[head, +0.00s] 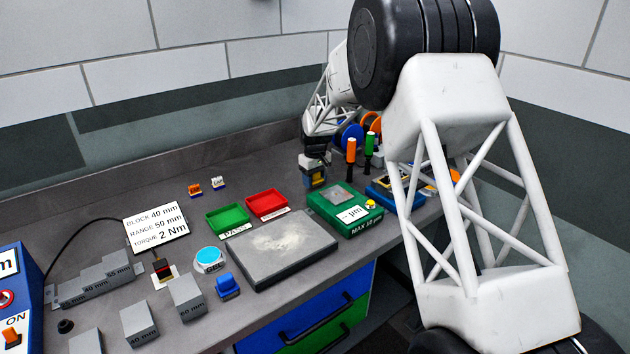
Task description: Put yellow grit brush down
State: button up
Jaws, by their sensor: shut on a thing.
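My gripper (314,164) is over the back part of the bench, behind the green case and right of the red tray. It is shut on a small yellow and dark block, which I take to be the yellow grit brush (315,180). The fingers and the brush's upper part are hard to make out at this size. I cannot tell whether the brush's underside touches the bench.
A red tray (267,204), a green tray (227,219) and a powdery grey slab (281,270) lie left and in front. The green case (331,219) stands close in front. Orange-handled (351,152) and green-handled (369,150) tools stand to the right. Bare bench lies behind the trays.

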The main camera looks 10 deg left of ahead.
jog(key=shift+f, duration=0.25)
jog(key=shift+f, duration=0.4)
